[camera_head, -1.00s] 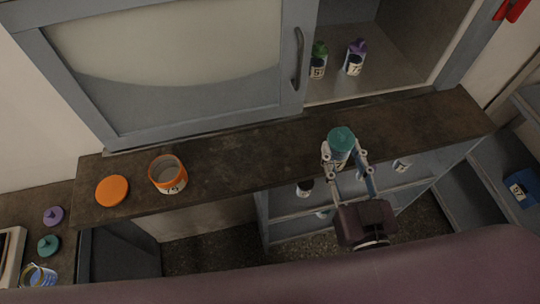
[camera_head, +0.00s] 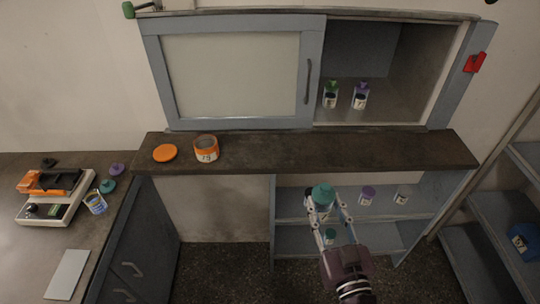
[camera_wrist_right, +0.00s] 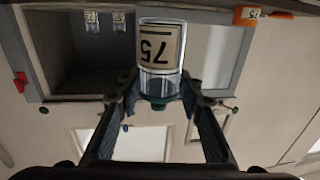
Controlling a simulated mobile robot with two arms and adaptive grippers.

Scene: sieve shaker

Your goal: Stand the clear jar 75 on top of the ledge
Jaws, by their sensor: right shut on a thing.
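The clear jar 75 (camera_wrist_right: 161,48), with a teal lid and a white label, is between the fingers of my right gripper (camera_wrist_right: 159,97). In the head view, the jar (camera_head: 322,196) is lid up and my right gripper (camera_head: 328,212) is shut on it. The ledge (camera_head: 350,150) is the long dark brown top running below the cabinet. The jar shows in front of the ledge's front edge, clear of its top in the picture. Its exact height relative to the ledge is hard to tell. My left gripper is not in view.
An open orange jar (camera_head: 206,149) and an orange lid (camera_head: 164,153) occupy the ledge's left end; its middle and right are clear. Green-lidded (camera_head: 330,95) and purple-lidded (camera_head: 360,96) jars stand in the open cabinet. Lower shelves (camera_head: 385,228) hold more jars.

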